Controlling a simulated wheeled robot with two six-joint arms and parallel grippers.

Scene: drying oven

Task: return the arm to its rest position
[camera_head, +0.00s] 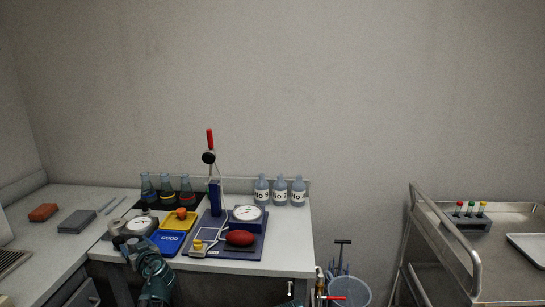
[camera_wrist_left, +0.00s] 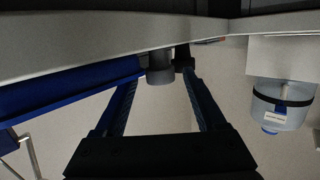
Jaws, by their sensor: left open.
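In the left wrist view the two dark blue fingers of this gripper (camera_wrist_left: 168,82) stand apart. A small grey cylinder (camera_wrist_left: 160,67) shows beyond and between them; I see nothing clamped. My right gripper is not in view.
The bench holds blue (camera_head: 168,242) and yellow trays (camera_head: 180,221), a press with a red-tipped lever (camera_head: 210,140), a red oval object (camera_head: 240,238), flasks (camera_head: 167,192) and bottles (camera_head: 280,190). A metal cart (camera_head: 470,260) stands right. The floor between holds a blue bucket (camera_head: 349,291).

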